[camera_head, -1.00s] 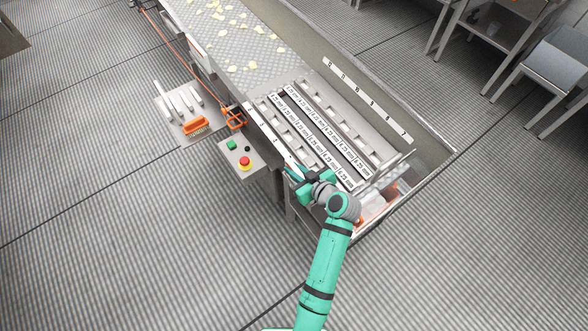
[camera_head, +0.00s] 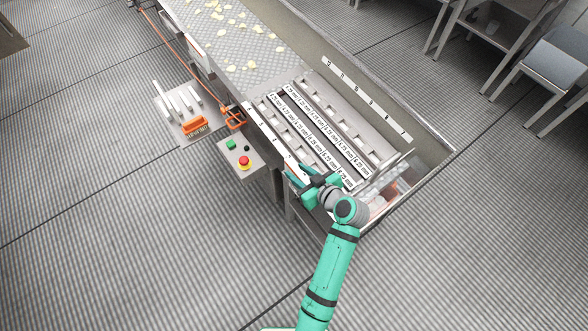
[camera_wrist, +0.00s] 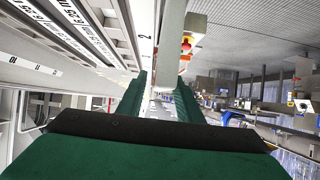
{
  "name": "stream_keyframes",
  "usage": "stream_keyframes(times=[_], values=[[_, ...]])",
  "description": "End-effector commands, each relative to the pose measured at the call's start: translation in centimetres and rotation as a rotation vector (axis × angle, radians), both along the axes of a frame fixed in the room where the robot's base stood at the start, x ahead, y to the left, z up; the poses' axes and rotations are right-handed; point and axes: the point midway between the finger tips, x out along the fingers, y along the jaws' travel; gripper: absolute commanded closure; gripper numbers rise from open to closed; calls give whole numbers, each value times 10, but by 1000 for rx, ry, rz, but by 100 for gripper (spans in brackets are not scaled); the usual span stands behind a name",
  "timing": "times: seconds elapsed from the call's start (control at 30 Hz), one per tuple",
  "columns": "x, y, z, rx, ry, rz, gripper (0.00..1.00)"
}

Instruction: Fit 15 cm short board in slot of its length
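My gripper (camera_head: 298,175) is low at the near left corner of the slotted drum frame (camera_head: 275,138), beside the numbered side rail. In the wrist view its two green fingers (camera_wrist: 161,92) stand apart, with a pale grey strip (camera_wrist: 172,40) running up from between their tips. I cannot tell whether this strip is a board in the grip or part of the frame's side. Rows of slots with printed length labels (camera_head: 310,128) fill the frame. Several pale bars (camera_head: 180,100) lie on a side shelf at the left; their lengths cannot be read.
An orange block (camera_head: 195,125) lies on that shelf. A control box with a red stop button (camera_head: 244,162) and green button stands left of the frame. A conveyor (camera_head: 235,45) with yellow chips runs behind. Metal tables (camera_head: 555,60) stand far right; floor at left is clear.

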Motion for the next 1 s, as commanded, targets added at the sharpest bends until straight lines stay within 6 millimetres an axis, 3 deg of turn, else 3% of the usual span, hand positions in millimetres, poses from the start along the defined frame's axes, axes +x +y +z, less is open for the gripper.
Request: stream_keyframes(times=[0.4, 1.0], values=[[-53, -39, 36, -1, -1, 0, 67], [-63, -46, 42, -1, -1, 0, 67]])
